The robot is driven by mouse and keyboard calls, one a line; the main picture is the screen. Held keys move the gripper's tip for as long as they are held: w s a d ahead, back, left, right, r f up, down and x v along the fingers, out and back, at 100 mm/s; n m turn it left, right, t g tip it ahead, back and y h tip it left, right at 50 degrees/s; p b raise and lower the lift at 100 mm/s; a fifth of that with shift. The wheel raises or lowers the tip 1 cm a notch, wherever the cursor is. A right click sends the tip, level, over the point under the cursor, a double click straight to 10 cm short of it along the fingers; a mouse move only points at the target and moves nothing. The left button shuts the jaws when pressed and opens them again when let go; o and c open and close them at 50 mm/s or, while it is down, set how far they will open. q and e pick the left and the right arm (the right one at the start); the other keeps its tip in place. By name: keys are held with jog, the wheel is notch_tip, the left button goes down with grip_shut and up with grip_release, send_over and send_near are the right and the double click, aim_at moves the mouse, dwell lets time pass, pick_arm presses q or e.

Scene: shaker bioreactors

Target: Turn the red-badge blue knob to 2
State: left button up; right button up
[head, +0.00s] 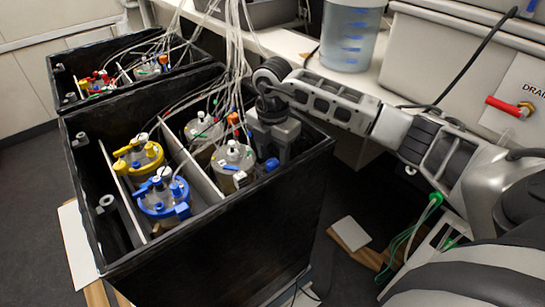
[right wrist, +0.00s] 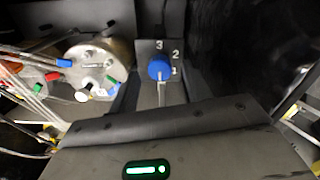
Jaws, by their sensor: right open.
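The blue knob (right wrist: 159,67) sits on a dark plate (right wrist: 146,50) marked 3, 2 and 1 in the right wrist view. The 3 is above it, the 2 to its upper right and the 1 at its right. A thin pale bar runs down from the knob's front; I cannot tell whether it belongs to the knob. A blue knob also shows in the head view (head: 271,164), beside the right gripper. My right gripper (head: 272,147) is open and points down into the near black box by that knob. Its fingertips are not clear. I cannot make out a red badge. My left gripper is out of view.
The near black box (head: 220,240) holds several lidded vessels, with a yellow-ringed one (head: 138,158) and a blue-ringed one (head: 164,197) at left. A steel-lidded vessel (right wrist: 100,60) stands left of the knob. Loose tubes hang overhead. The box wall is close on the right.

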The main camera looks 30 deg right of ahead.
jog(key=shift+f, duration=0.6)
jog(key=c, duration=1)
